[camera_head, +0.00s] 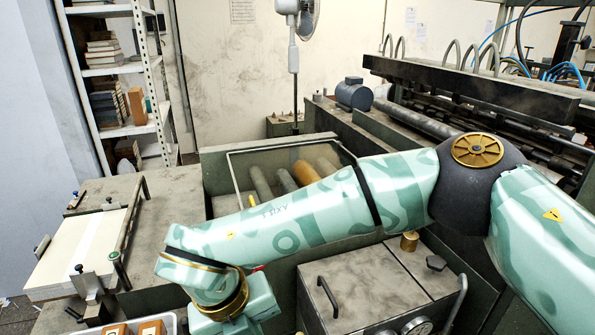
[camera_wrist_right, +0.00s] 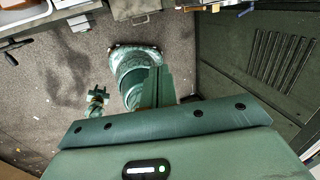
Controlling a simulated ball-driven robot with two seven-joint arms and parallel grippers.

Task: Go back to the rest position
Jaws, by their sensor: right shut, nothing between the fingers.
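My right arm crosses the head view from the right edge to the lower left, with its wrist bent down at the lower left. Its gripper is below the head view. In the right wrist view, the narrow green fingers of my right gripper (camera_wrist_right: 158,86) are together with nothing between them, above the grey floor (camera_wrist_right: 50,85). My left arm and gripper do not show in the head view.
Under my right arm are a bin (camera_head: 222,204) with several rolls and a grey machine cabinet (camera_head: 350,285). A feeder table (camera_head: 150,225) with a pale board stack (camera_head: 75,250) stands left. A tray (camera_head: 171,322) with brown blocks lies at the lower left, close to my wrist.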

